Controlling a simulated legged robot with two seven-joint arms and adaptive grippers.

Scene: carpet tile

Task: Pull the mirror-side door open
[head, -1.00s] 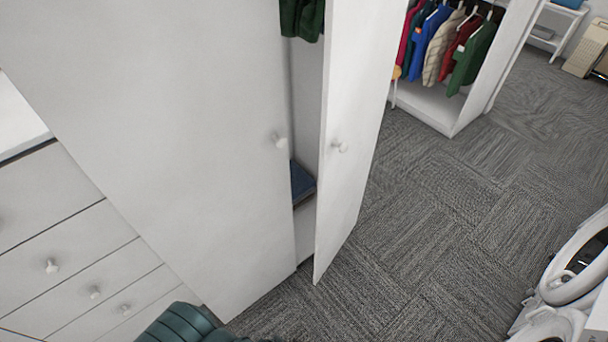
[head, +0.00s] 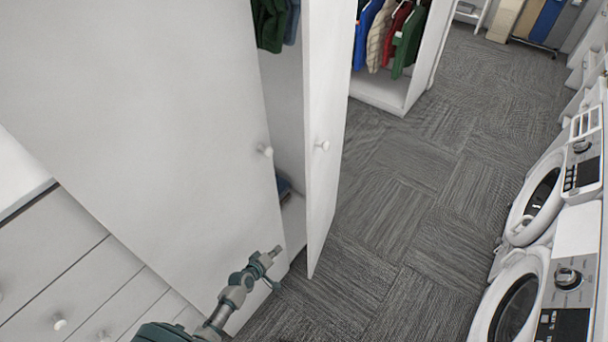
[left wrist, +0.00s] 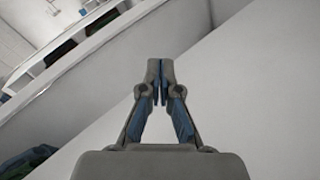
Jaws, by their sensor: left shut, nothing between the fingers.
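No mirror shows, so I cannot tell which door is the mirror-side one. My left gripper (head: 276,250) is low in front of the wardrobe, below both knobs and just left of the open door's bottom corner. In the left wrist view the left gripper (left wrist: 160,70) is shut and empty, with white panels beyond. My right gripper is not in view.
Dark clothes (head: 271,22) hang inside the gap. White drawers (head: 75,270) stand at left. Washing machines (head: 515,305) line the right side. An open wardrobe with coloured clothes (head: 400,35) stands at the back. The grey carpet (head: 400,200) between is clear.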

